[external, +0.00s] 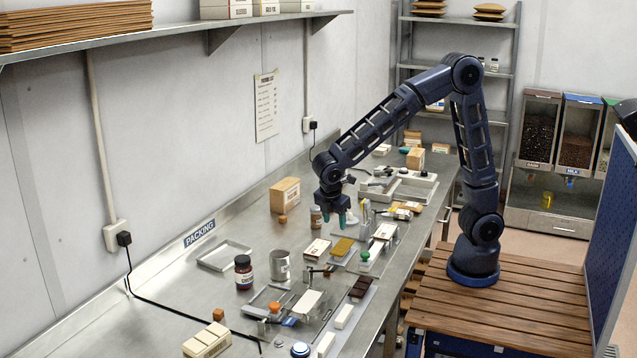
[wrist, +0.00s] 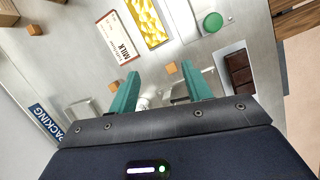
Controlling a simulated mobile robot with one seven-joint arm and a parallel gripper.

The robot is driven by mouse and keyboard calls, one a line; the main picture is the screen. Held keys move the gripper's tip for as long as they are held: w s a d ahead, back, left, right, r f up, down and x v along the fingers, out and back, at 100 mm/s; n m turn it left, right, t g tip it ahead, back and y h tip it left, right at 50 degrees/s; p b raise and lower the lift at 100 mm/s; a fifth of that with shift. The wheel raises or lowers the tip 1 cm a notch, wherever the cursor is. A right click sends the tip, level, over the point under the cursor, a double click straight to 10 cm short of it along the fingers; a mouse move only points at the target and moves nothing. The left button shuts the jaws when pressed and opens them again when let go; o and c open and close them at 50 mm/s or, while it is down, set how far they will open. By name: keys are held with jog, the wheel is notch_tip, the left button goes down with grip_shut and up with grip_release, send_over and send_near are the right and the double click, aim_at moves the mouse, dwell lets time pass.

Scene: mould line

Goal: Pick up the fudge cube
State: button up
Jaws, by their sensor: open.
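Small brown cubes that could be the fudge cube lie on the steel counter. In the external view one cube (external: 282,218) sits in front of a tan box, and another (external: 218,314) is at the near end. I cannot tell which is fudge. My gripper (external: 335,219) is over the counter, its teal fingers apart and empty; they also show in the wrist view (wrist: 163,84).
A tan box (external: 285,194), a dark jar (external: 243,272), a metal mug (external: 279,265) and an empty tray (external: 224,244) stand nearby. Counter near the wall is clearer.

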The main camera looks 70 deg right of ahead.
jog(key=a+f+n+h, duration=0.1)
jog(key=a+f+n, duration=0.2)
jog(key=a+f, duration=0.4)
jog(key=x, duration=0.5)
jog(key=shift+w+a, duration=0.2)
jog(key=shift+w+x, duration=0.2)
jog(key=shift+x, duration=2.35)
jog(key=shift+d, duration=0.1)
jog(key=shift+c, duration=0.4)
jog(key=c, duration=1)
